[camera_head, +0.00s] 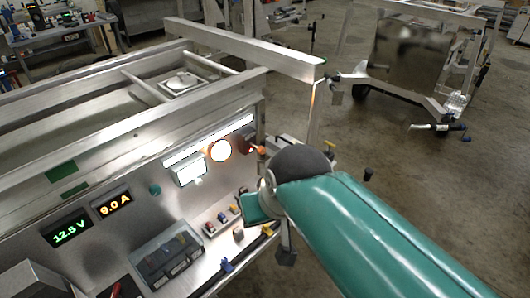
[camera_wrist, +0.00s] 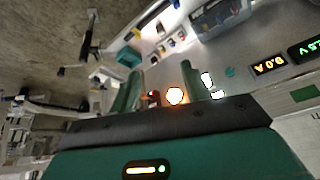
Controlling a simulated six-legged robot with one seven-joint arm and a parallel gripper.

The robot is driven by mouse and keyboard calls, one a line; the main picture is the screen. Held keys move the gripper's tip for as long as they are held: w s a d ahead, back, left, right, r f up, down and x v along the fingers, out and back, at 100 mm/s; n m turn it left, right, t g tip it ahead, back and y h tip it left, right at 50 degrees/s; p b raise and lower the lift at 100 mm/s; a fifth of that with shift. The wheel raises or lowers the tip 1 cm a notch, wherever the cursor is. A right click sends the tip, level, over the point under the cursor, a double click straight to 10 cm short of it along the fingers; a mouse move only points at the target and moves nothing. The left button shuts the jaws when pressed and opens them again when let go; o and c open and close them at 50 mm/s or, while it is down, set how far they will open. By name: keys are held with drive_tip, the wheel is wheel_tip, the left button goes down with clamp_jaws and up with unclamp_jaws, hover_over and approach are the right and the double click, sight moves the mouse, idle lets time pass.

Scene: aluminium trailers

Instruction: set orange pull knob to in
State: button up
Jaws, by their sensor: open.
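The orange pull knob (camera_head: 260,150) shows as a small orange tip at the right end of the silver control panel, just right of a glowing round lamp (camera_head: 220,151). In the wrist view the knob (camera_wrist: 152,97) is a small reddish-orange spot left of the lamp (camera_wrist: 175,96). My gripper (camera_wrist: 160,68) is open, its two green fingers apart and empty. The knob appears between them, close to the dark palm edge that hides part of that area. I cannot tell its depth or how far the knob is pulled out. My arm largely hides the gripper in the head view.
A lit white strip (camera_head: 208,140) and a white display (camera_head: 190,169) sit by the lamp. Several small switches (camera_head: 222,217) and a clear-covered box (camera_head: 167,258) are lower on the panel. A frame beam (camera_head: 245,50) overhangs above.

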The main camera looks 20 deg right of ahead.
drive_tip(key=w+a+f+m+g+y, duration=0.1)
drive_tip(key=w+f+m+g+y, duration=0.2)
drive_tip(key=w+f+m+y, duration=0.3)
drive_tip(key=m+t+y, duration=0.1)
drive_tip(key=m+t, duration=1.3)
drive_tip(key=m, duration=0.9)
approach(264, 151)
drive_tip(key=x, duration=0.9)
drive_tip(key=shift+w, duration=0.1)
